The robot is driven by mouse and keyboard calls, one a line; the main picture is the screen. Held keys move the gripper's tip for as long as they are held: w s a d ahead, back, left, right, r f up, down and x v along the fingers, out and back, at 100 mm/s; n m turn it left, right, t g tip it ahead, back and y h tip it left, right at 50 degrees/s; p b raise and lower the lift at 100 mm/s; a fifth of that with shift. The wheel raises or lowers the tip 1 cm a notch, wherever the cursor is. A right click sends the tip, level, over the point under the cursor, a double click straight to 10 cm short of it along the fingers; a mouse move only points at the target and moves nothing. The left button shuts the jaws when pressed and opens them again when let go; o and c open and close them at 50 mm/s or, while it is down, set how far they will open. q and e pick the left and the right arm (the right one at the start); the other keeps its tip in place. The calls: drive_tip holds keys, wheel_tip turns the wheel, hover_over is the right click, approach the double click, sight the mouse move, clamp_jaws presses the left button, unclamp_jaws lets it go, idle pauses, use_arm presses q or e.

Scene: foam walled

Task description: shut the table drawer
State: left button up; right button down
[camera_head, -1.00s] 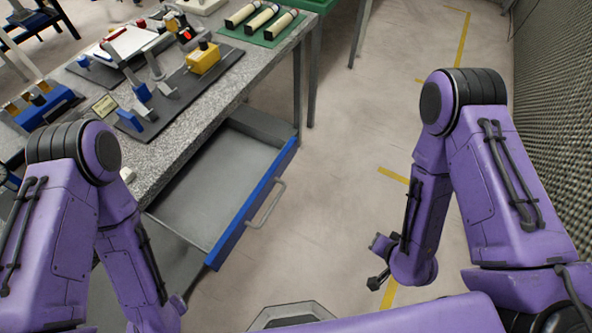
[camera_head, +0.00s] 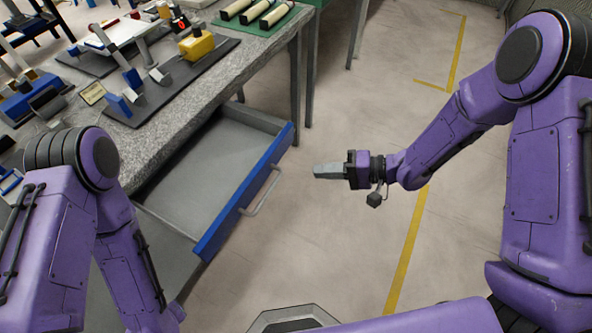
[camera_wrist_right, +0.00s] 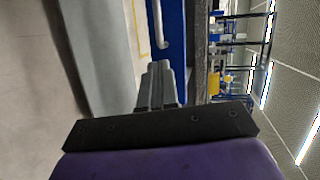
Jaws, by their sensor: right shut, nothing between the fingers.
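The table drawer (camera_head: 243,197) is pulled out from under the granite-topped table (camera_head: 232,72) and looks empty inside. It has a blue front and a pale bar handle (camera_head: 262,192). In the right wrist view, the blue drawer front (camera_wrist_right: 172,40) and its handle (camera_wrist_right: 160,25) show just beyond the fingers. My right gripper (camera_head: 318,171) is shut and empty, to the right of the handle and apart from it, pointing left toward the drawer front. Its closed fingers show in the right wrist view (camera_wrist_right: 158,70). My left arm is at the lower left; its gripper is out of view.
On the table stand a dark board with a yellow block (camera_head: 200,45), blue and grey parts, and a green mat (camera_head: 258,17) with several cylinders. The floor right of the drawer is clear, with yellow lines (camera_head: 408,250). Table legs stand behind the drawer.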

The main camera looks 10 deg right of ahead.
drive_tip(key=x, duration=0.7)
drive_tip(key=shift+a+p, duration=0.2)
drive_tip(key=shift+p, duration=0.1)
drive_tip(key=shift+w, duration=0.15)
